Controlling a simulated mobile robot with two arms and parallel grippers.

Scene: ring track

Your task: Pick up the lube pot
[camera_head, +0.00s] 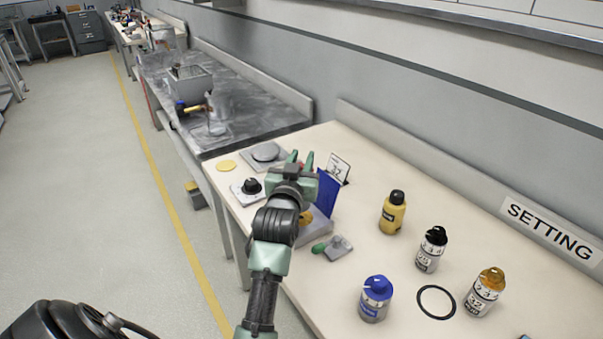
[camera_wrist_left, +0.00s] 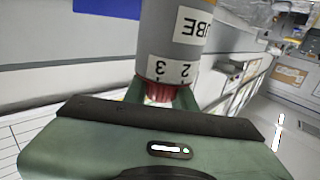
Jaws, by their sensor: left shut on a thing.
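The lube pot (camera_wrist_left: 178,35) is a grey cylinder with white labels and a red end, seen in the left wrist view. The printing on its label reads upside down there. My left gripper (camera_head: 301,160) is shut on the pot at its red end; the fingers show green on both sides of it in the wrist view. My right gripper is not in view.
A yellow bottle (camera_head: 392,215), a black-capped pot (camera_head: 429,256), a blue-capped pot (camera_head: 373,303) and an orange-capped pot (camera_head: 482,297) stand on the right. A black ring (camera_head: 420,300) lies among them. A blue panel (camera_head: 327,192) and a number card (camera_head: 339,167) stand near the gripper.

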